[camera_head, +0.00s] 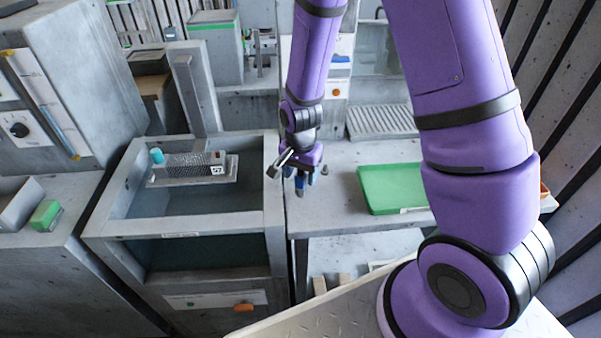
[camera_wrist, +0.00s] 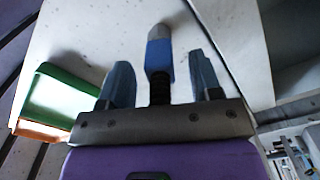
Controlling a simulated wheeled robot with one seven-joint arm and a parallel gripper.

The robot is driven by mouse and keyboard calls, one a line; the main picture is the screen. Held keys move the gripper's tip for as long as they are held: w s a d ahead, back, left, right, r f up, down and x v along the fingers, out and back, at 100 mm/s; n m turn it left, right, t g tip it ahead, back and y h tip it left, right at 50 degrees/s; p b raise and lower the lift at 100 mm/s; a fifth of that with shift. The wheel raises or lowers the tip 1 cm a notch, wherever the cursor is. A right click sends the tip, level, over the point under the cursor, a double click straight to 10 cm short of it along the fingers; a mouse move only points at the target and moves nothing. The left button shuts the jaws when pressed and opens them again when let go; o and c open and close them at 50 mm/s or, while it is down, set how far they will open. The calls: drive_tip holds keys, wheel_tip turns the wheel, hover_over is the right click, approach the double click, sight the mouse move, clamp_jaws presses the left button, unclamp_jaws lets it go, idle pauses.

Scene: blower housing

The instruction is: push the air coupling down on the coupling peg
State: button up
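My gripper (camera_head: 301,183) hangs fingers-down over the table area right of the grey basin. In the wrist view its two blue fingers (camera_wrist: 160,75) stand apart. Between them is the air coupling (camera_wrist: 160,56), a blue sleeve with a black ribbed end near my palm and a grey tip beyond the fingertips. A gap shows on each side of it, so I see no finger touching it. In the head view the coupling is a small dark blue shape below my gripper, partly hidden. I cannot make out the coupling peg for certain or tell whether the coupling is on it.
A small dark piece (camera_head: 324,170) stands on the table (camera_head: 345,215) just right of my gripper. A green tray (camera_head: 392,187) lies further right. A ribbed grey plate (camera_head: 380,122) lies behind.

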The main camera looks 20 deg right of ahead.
wheel_tip(320, 180, up, 10)
drive_tip(key=shift+r, duration=0.4)
idle(0.4)
idle(0.4)
drive_tip(key=shift+d+r, duration=0.1)
drive_tip(key=shift+r, duration=0.25)
drive_tip(key=s+d+r+n+t, duration=0.1)
drive_tip(key=s+d+r+n, duration=0.1)
drive_tip(key=s+r, duration=0.35)
drive_tip(key=s+d+r+n+t, duration=0.2)
drive_tip(key=r, duration=0.7)
drive_tip(key=s+d+r+n+t, duration=0.2)
drive_tip(key=s+r+n, duration=0.3)
drive_tip(key=s+r, duration=0.4)
drive_tip(key=s, duration=0.4)
drive_tip(key=shift+s+d+n, duration=0.25)
drive_tip(key=shift+d+n, duration=0.05)
drive_tip(key=shift+d, duration=0.1)
